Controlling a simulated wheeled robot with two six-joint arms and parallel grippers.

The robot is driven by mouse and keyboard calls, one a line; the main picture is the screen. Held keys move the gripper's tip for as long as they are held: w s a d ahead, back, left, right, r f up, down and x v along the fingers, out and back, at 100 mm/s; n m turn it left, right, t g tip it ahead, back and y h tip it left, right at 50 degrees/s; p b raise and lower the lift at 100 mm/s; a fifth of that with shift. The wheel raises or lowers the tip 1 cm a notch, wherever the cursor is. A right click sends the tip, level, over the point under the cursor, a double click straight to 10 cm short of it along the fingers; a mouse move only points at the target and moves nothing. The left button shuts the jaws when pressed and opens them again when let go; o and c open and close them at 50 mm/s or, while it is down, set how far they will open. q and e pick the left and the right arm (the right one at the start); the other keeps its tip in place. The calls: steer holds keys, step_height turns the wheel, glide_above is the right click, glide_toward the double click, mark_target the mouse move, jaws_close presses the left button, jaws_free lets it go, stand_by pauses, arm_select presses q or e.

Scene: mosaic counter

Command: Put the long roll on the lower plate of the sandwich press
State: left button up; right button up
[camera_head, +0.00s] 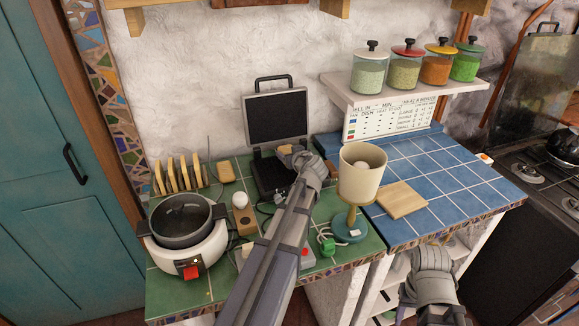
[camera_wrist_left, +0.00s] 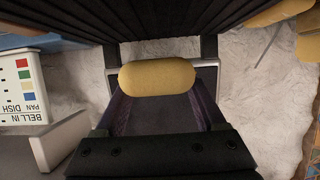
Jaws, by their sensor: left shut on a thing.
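The long roll (camera_head: 285,149) is a small tan loaf at the tip of my left gripper (camera_head: 292,153), which is shut on it. In the left wrist view the roll (camera_wrist_left: 157,76) lies crosswise near the middle. The black sandwich press stands open against the wall, its lid (camera_head: 276,117) upright. Its lower plate (camera_head: 268,176) is partly hidden by my left gripper and arm. In the head view the roll appears above the rear of this plate; the exact gap cannot be told. My right gripper (camera_head: 433,262) is low at the right, its fingers unclear.
A lamp (camera_head: 362,175) stands close to the right of my left arm. Left are a cooker (camera_head: 190,250), a rack of bread slices (camera_head: 178,175) and an egg-like item (camera_head: 240,201). A wooden board (camera_head: 402,199) lies on the mostly clear blue tiles. Jars sit on the shelf (camera_head: 405,92).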

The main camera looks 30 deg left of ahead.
arm_select(q)
steer(key=shift+f+b, duration=1.75)
steer(key=shift+f, duration=0.1)
steer(key=shift+f, duration=0.15)
steer(key=o, duration=0.7)
steer(key=shift+r, duration=0.3)
steer(key=p+v, duration=0.4)
steer(key=v, duration=0.8)
steer(key=shift+p, duration=0.3)
